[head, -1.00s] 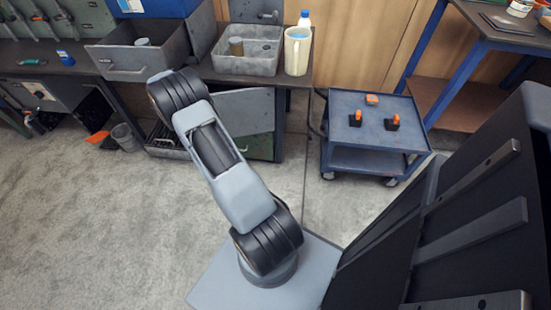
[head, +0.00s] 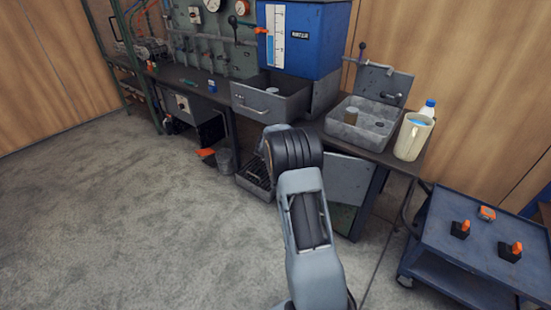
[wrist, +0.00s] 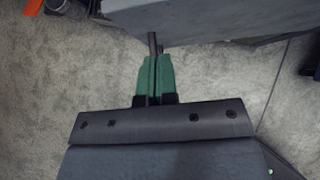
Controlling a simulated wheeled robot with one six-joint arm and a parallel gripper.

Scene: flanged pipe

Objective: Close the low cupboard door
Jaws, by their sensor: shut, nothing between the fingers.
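The low cupboard door (head: 347,180) is a grey panel under the bench, right of my arm in the head view. It hangs open, tilted against the line of the bench front, with green showing below it. My arm hides its left part. In the wrist view a grey panel (wrist: 215,18), apparently this door, crosses the top. My gripper (wrist: 155,62) has green fingers pressed together and empty. Their tips are close to the panel's lower edge, by a thin dark bar (wrist: 152,42); contact cannot be told. The gripper is hidden in the head view.
An open drawer (head: 272,100) juts out above. A grey sink (head: 362,124) and a pitcher (head: 413,137) stand on the bench. A blue trolley (head: 470,245) is at the right. A bin (head: 225,160) stands left of my arm. The floor (head: 130,220) at left is clear.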

